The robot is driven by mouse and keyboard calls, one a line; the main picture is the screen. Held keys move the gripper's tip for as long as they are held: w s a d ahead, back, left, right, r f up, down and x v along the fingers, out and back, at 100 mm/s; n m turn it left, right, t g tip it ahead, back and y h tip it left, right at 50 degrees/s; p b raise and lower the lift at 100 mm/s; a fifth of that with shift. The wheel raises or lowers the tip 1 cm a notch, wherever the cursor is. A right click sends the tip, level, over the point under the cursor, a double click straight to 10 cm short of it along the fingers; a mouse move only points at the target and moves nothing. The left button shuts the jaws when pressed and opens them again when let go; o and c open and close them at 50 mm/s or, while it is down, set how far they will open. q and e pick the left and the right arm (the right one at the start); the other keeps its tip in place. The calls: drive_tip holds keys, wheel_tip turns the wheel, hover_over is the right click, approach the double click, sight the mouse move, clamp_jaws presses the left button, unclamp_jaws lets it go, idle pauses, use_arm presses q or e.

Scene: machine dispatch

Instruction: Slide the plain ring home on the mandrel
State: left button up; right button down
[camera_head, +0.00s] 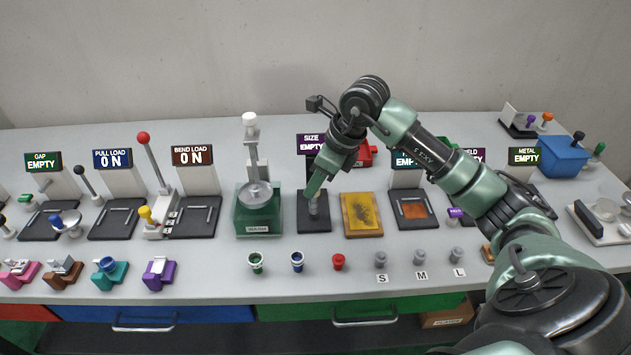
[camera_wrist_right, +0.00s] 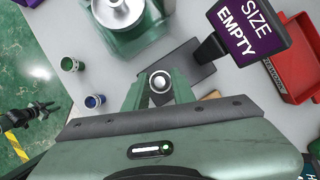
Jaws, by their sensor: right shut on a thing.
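My right gripper (camera_head: 313,193) points down over the dark base (camera_head: 312,224) of the SIZE station, whose sign (camera_head: 311,142) reads EMPTY. In the right wrist view its two green fingertips (camera_wrist_right: 160,90) are shut on a small round metal piece with a bright silver top and a dark rim (camera_wrist_right: 160,81). A grey upright post (camera_head: 314,208) shows under the fingertips on the base. I cannot tell whether the held piece is the plain ring, the mandrel's top, or one around the other. The left gripper is not in the head view.
A green stand with a metal pan (camera_head: 257,193) is left of the base, a yellow-topped plate (camera_head: 362,215) right of it. In front stand green (camera_head: 256,262), blue (camera_head: 297,261) and red (camera_head: 338,262) pieces, then grey ones marked S, M, L. A red bin (camera_wrist_right: 292,62) is behind.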

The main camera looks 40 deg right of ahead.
drive_tip(key=shift+f, duration=0.2)
drive_tip(key=c, duration=1.1)
unclamp_jaws()
drive_tip(key=shift+o, duration=0.3)
drive_tip(key=o, duration=0.4)
drive_tip(key=shift+r+p, duration=1.55)
drive_tip(key=shift+r, duration=0.95)
